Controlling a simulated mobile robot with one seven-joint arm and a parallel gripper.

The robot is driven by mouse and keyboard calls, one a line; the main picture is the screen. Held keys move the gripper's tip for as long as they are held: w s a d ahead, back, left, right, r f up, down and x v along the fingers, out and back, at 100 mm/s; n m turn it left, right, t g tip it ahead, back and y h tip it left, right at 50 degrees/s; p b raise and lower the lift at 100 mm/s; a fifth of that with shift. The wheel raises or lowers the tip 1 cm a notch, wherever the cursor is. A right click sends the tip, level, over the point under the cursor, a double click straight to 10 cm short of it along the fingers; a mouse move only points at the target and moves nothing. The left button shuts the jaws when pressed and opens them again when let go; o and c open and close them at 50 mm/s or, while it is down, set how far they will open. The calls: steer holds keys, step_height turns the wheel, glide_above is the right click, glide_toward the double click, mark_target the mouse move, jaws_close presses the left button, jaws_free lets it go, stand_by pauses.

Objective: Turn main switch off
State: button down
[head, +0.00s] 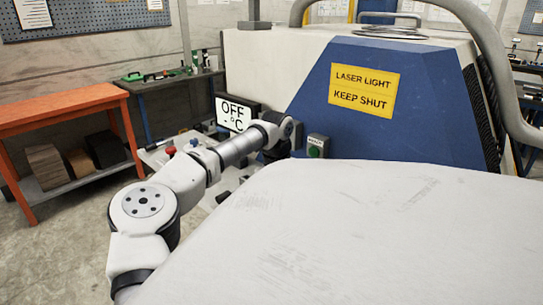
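No part that I can clearly identify as the main switch shows. A small grey box with a green button (315,150) and a small label, too small to read surely, sits on the machine just right of my arm's far end. A display (234,112) reading "OFF - °C" stands just left of it. My arm reaches from the lower left to the dark wrist near these two. My gripper (285,130) is around that dark end; its fingers cannot be made out, nor whether it touches anything. A red knob (170,151) is further left.
A large white cover (350,230) fills the front. Behind it is a blue housing (400,90) with a yellow "LASER LIGHT KEEP SHUT" sign (364,90). A thick grey pipe (500,70) curves at the right. An orange bench (60,110) stands left, with open floor before it.

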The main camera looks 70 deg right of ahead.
stand_by(0.4)
steer(key=c, duration=1.3)
jaws_free()
step_height(320, 180, up, 14)
steer(key=shift+f+b, duration=0.1)
steer(key=shift+b, duration=0.65)
